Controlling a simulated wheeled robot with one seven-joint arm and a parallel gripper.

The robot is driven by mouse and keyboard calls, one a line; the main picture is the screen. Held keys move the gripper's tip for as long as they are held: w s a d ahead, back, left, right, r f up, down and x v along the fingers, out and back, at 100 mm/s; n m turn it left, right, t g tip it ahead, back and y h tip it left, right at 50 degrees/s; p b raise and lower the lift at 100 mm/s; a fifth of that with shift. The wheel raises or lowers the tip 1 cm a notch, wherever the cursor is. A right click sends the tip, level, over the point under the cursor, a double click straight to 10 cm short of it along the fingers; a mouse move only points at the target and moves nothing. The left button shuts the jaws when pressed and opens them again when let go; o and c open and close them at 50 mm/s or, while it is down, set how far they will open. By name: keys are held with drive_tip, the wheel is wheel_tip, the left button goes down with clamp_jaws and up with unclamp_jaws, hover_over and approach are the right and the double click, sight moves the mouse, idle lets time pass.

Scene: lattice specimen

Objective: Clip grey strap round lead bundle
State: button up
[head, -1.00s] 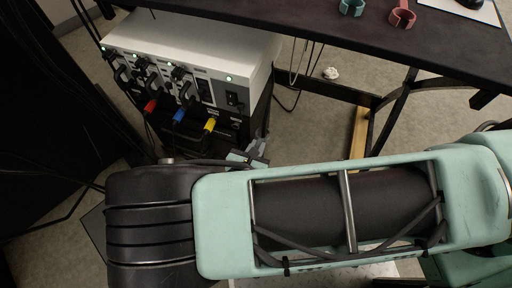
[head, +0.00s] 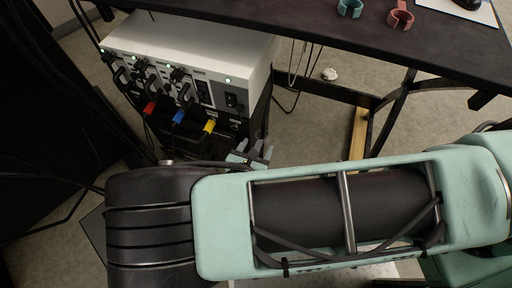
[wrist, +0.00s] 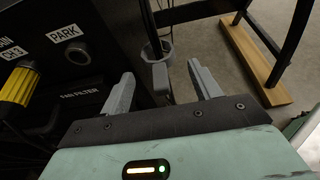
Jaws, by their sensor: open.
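In the wrist view the grey strap (wrist: 160,76) is a ring with a block-like tab below it. It stands between and just beyond the two fingers of my gripper (wrist: 161,73). The fingers are spread and a gap shows on each side of the tab. A dark lead bundle (wrist: 151,22) comes down from above to the ring. I cannot tell whether the ring is fully closed round it. In the head view my gripper (head: 263,149) is small, beside the cabinet's right side and partly hidden by my arm. The strap cannot be made out there.
A white-topped equipment cabinet (head: 190,47) with red, blue and yellow plugs stands at left. A dark table (head: 330,27) above it carries a teal clip (head: 350,8) and a red clip (head: 400,15). A wooden bar (wrist: 255,62) and dark frame legs stand at right.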

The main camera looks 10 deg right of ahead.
drive_tip(key=shift+p+v, duration=0.8)
drive_tip(key=shift+v, duration=1.75)
